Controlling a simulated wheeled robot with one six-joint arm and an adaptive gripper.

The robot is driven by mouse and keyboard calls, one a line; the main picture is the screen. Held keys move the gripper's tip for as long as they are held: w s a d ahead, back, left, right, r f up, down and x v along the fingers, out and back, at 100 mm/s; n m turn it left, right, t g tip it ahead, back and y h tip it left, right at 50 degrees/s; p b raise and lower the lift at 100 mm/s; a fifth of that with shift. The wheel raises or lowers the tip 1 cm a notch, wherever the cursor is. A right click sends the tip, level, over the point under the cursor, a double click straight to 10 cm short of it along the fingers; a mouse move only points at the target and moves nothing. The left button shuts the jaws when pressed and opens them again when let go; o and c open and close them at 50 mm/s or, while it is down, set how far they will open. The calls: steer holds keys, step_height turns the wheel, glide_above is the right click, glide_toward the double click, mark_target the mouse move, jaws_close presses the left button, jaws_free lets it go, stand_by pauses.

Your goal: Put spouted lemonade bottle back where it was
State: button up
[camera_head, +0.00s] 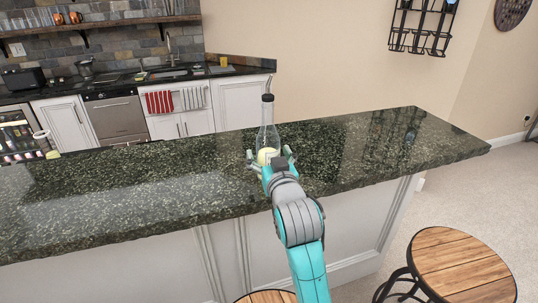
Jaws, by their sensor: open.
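The spouted lemonade bottle (268,132) stands upright on the dark green granite bar top (352,150). It is clear glass with a dark cap and a thin spout, and pale yellow liquid shows low inside. My gripper (269,160) is at the lower part of the bottle, its open fingers to the left and right of it. I cannot tell whether the fingers touch the glass. The bottle's base is hidden behind my gripper.
A wooden-topped stool (462,265) stands at the front right, and part of another stool (266,297) shows at the bottom edge. A cocktail-tool-like item (46,144) stands at the bar's left end. The bar top right of the bottle is clear.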

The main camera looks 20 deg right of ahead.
steer(key=shift+r, duration=0.15)
steer(key=s, duration=1.2)
steer(key=shift+a, duration=0.45)
steer(key=s+f+n+g+y, duration=0.1)
steer(key=s+f, duration=0.8)
steer(key=f, duration=0.2)
steer(key=s+f+g, duration=0.1)
steer(key=s+f, duration=0.7)
steer(key=f, duration=0.3)
steer(key=s+f, duration=0.2)
steer(key=s, duration=1)
steer(key=s+d+f+g, duration=0.1)
steer(key=s+f, duration=0.1)
steer(key=s, duration=1)
steer(key=shift+f, duration=0.25)
steer(key=shift+o, duration=0.5)
steer(key=shift+s+r, duration=0.15)
steer(key=shift+s, duration=0.25)
